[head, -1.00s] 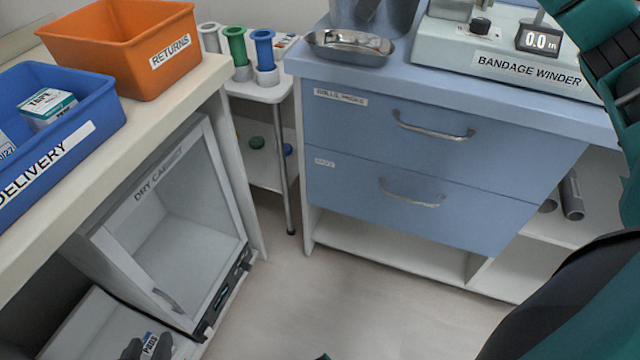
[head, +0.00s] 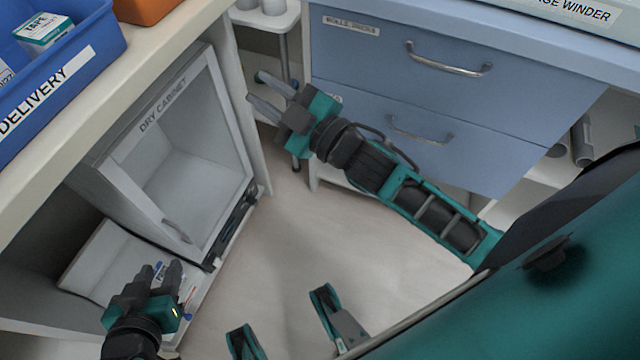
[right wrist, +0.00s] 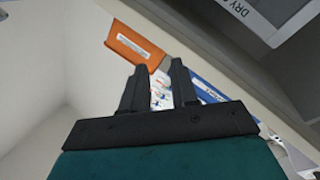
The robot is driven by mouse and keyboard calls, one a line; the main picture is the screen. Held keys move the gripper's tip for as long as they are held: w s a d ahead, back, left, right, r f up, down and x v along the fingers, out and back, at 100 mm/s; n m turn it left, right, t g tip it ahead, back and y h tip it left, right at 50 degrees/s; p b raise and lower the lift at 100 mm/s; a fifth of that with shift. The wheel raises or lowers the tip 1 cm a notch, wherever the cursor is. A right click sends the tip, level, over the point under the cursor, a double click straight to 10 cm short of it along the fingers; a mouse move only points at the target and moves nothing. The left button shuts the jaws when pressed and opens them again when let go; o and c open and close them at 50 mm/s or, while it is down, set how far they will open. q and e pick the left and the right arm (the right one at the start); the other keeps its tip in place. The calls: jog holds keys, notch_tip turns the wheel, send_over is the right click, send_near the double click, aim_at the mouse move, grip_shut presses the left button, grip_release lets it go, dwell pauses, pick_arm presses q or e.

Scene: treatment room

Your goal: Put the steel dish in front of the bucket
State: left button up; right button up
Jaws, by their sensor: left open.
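Neither the steel dish nor the bucket shows in the current views; the head view cuts off above the blue drawer unit's front top edge. My left gripper (head: 160,269) is open at the lower left, over the low white bin below the dry cabinet. A small label shows behind its fingers, mostly hidden.
The blue drawer unit (head: 375,85) stands behind my right arm. The dry cabinet (head: 190,160) is below the left counter, which bears the blue delivery bin (head: 95,50) and the orange returns bin (head: 140,8). The floor (head: 300,240) between is clear.

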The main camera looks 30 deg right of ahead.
jog(key=s+d+f+m+g+h, duration=0.1)
jog(key=s+f+m+g+h, duration=0.2)
jog(key=s+f+m, duration=0.45)
jog(key=s+d+f+m+g+h, duration=0.25)
jog(key=s+f+g, duration=0.2)
jog(key=f, duration=0.55)
pick_arm(q)
notch_tip(320, 180, up, 8)
jog(key=s+a+y+p, duration=0.1)
jog(key=a+p, duration=0.2)
jog(key=p, duration=0.9)
jog(key=shift+s+f, duration=0.15)
jog(key=shift+s, duration=0.1)
pick_arm(e)
notch_tip(320, 180, up, 8)
jog(key=s+d, duration=0.1)
jog(key=s, duration=0.1)
jog(key=shift+d+t+h, duration=0.35)
jog(key=shift+d, duration=0.05)
pick_arm(q)
jog(key=shift+d, duration=0.1)
jog(key=shift+d, duration=0.1)
pick_arm(e)
jog(key=shift+d, duration=0.1)
